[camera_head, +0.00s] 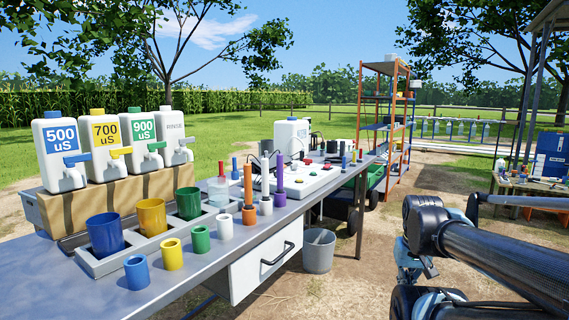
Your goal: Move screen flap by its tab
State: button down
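I cannot make out a screen flap or its tab in this view. My arm comes in from the lower right, with a thick dark link and a joint near the right end of the bench. My gripper's fingers cannot be made out. The long grey bench (190,278) runs from the lower left towards the middle.
Several jugs, including one marked 500 uS (62,150), stand on a cardboard box (125,200). Coloured cups sit in a grey tray (100,266). A white drawer (264,262) and grey bucket (319,251) are below. An orange-framed shelf (385,125) stands behind; open ground lies right.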

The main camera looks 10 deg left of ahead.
aim_at(272, 162)
jog(key=i, duration=1)
